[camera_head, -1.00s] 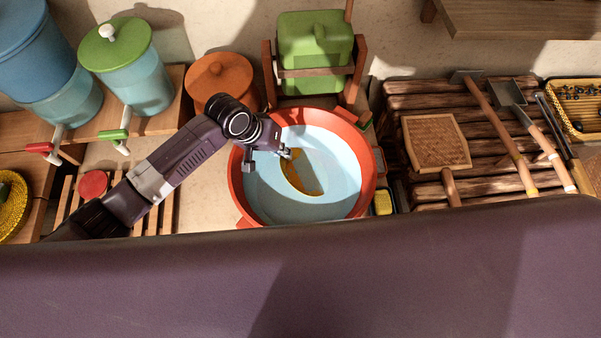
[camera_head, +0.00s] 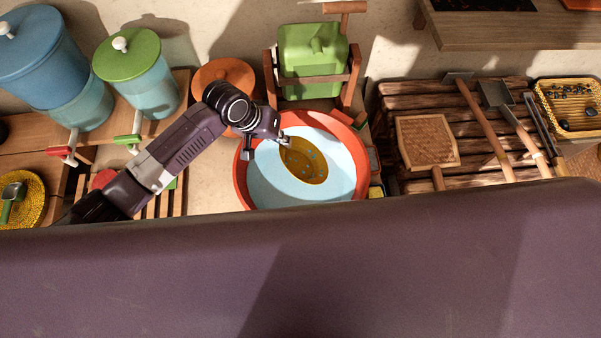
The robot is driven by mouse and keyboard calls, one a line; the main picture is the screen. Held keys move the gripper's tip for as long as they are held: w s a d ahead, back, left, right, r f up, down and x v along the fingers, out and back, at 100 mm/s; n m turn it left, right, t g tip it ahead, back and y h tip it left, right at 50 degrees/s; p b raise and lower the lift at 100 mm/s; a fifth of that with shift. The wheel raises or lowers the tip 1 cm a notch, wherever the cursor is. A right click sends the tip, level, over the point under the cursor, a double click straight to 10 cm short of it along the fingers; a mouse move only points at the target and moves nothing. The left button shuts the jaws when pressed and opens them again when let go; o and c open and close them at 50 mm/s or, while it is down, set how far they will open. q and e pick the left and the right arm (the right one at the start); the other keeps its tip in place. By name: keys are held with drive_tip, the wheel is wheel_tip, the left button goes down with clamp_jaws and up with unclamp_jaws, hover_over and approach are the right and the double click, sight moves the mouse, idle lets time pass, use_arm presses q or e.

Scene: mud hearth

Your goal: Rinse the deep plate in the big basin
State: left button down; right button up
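The big basin (camera_head: 355,158) has an orange-red rim and a pale blue inside, and stands in the middle of the view. The deep plate (camera_head: 303,164) is yellow-brown with small blue spots and is tilted inside the basin area. My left gripper (camera_head: 283,141) is at the plate's upper left rim and appears shut on it; the fingertips are small. Whether the plate touches water cannot be told. The basin's near edge is hidden behind my purple body. My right gripper is not in view.
A green container (camera_head: 312,55) in a wooden frame stands behind the basin. Blue (camera_head: 40,60) and green-lidded (camera_head: 130,60) dispensers stand at the left. A slatted log surface (camera_head: 400,100) at the right holds a woven board (camera_head: 427,141) and long-handled tools.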

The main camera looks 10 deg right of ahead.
use_arm(q)
drive_tip(key=shift+r, duration=3.9)
